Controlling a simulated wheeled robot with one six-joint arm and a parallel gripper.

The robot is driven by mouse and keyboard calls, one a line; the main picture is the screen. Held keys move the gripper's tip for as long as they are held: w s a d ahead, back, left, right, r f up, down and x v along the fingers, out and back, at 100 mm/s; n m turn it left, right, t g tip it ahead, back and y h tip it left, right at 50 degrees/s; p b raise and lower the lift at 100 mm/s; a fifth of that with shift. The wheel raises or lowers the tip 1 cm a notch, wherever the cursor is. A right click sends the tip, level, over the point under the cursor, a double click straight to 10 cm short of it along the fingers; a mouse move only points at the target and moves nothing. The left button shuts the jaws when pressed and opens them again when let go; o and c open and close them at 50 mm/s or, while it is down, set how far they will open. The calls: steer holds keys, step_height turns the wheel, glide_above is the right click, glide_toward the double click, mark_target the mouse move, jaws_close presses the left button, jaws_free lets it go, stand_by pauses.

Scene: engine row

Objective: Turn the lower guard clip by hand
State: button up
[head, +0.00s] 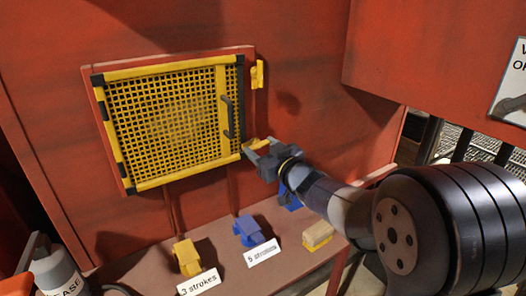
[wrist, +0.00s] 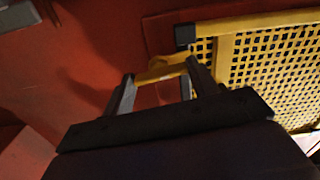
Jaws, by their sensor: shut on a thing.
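The yellow mesh guard (head: 172,122) is closed on the red panel, with a black handle (head: 227,117) on its right side. The lower guard clip (wrist: 165,70) is yellow and sits by the guard's lower right corner. In the head view it is mostly hidden by my gripper (head: 257,150). In the wrist view my gripper (wrist: 158,78) has one finger on each side of the clip and is shut on it. The clip's exact angle is hard to tell. The upper guard clip (head: 258,74) stands upright beside the guard's upper right edge.
Below the guard, a ledge holds a yellow pump-like block (head: 186,257), a blue one (head: 250,231) and a tan block (head: 318,235). Labels read "3 strokes" (head: 198,283) and "5 strokes" (head: 262,252). A red housing (head: 440,50) juts out at the upper right.

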steer(key=n+b, duration=0.2)
steer(key=n, duration=0.2)
steer(key=shift+f+b, duration=0.1)
steer(key=shift+b, duration=0.3)
steer(key=n+b, duration=0.2)
steer(key=n, duration=0.2)
steer(key=n+b, duration=0.3)
steer(key=n, duration=0.2)
steer(key=shift+s+r+n+b, duration=0.15)
steer(key=shift+n+b, duration=0.2)
steer(key=shift+n, duration=0.5)
steer(key=shift+w+r+n+b, duration=0.15)
steer(key=shift+n+b, duration=0.15)
steer(key=shift+n, duration=0.55)
steer(key=shift+s, duration=0.1)
steer(key=o, duration=1)
steer(key=shift+f, duration=0.2)
